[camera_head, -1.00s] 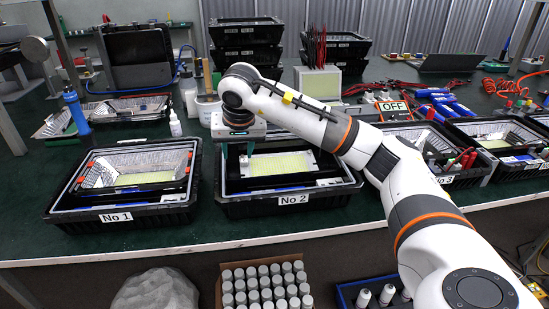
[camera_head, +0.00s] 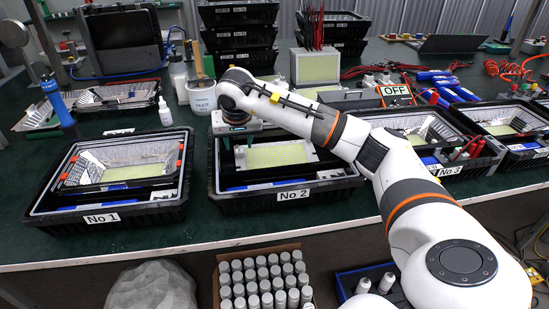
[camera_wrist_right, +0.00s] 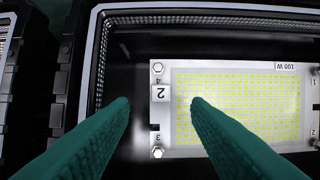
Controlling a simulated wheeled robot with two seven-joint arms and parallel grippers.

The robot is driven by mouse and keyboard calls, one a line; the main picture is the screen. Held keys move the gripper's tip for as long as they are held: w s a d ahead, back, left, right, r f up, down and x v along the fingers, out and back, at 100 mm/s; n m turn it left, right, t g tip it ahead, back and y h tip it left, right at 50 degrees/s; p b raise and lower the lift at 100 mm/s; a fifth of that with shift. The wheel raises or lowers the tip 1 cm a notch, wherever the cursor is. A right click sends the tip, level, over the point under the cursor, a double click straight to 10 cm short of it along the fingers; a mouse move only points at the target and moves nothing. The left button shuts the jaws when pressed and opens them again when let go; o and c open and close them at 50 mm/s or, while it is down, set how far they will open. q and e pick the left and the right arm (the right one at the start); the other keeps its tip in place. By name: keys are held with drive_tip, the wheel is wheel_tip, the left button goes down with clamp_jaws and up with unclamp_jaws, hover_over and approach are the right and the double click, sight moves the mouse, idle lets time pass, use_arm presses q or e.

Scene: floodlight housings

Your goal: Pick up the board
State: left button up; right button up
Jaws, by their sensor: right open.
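The board (camera_head: 275,155) is a pale rectangular panel with a grid of yellow-green squares, lying in the black No 2 tray (camera_head: 292,194). I cannot tell the height gap. My left gripper is out of view.
The No 1 tray (camera_head: 101,218) stands left of No 2, holding a reflective housing. The No 3 tray (camera_head: 449,171) stands to the right, partly behind my arm. A white tub (camera_head: 201,96) and a small bottle (camera_head: 165,113) stand behind. Stacked black crates (camera_head: 240,40) are at the back.

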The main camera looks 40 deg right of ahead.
sight(239, 151)
drive_tip(key=x, duration=0.4)
drive_tip(key=shift+s+f, duration=0.1)
drive_tip(key=shift+s, duration=0.05)
drive_tip(key=shift+f, duration=0.1)
clamp_jaws()
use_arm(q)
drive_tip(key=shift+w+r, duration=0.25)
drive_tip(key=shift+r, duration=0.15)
